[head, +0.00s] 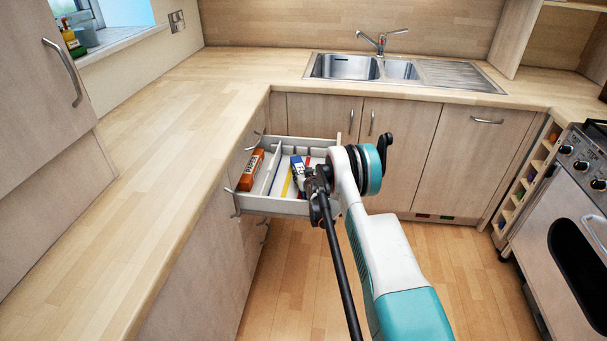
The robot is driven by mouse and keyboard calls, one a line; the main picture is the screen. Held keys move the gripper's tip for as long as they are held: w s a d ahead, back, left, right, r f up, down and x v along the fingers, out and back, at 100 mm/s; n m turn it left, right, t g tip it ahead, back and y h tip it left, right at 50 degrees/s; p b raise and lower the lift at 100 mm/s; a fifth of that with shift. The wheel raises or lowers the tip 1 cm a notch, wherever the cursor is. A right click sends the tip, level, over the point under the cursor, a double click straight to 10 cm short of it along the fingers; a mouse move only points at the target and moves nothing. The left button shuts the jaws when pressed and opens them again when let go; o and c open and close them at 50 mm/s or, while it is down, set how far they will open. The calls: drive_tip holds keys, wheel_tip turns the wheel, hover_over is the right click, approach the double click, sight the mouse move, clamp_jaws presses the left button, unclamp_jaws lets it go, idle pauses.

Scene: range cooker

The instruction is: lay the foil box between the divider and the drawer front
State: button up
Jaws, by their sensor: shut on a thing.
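The open drawer (270,205) is pulled out from the left-hand cabinets. A pale divider (273,172) runs across it, and an orange box (251,170) lies on the cabinet side of it. My gripper (309,180) is over the drawer on the other side of the divider. It is shut on a white and blue box, which I take to be the foil box (298,174). Whether this box touches the drawer floor cannot be told. My arm hides most of the drawer front and part of the box.
A yellow item (287,184) and other slim coloured items lie in the drawer near the box. The worktop (170,150) on the left is clear. The sink (347,67) is at the back and the cooker (565,220) on the right. Floor between is free.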

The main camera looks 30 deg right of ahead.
drive_tip(key=o, duration=1.4)
drive_tip(key=shift+r, duration=0.15)
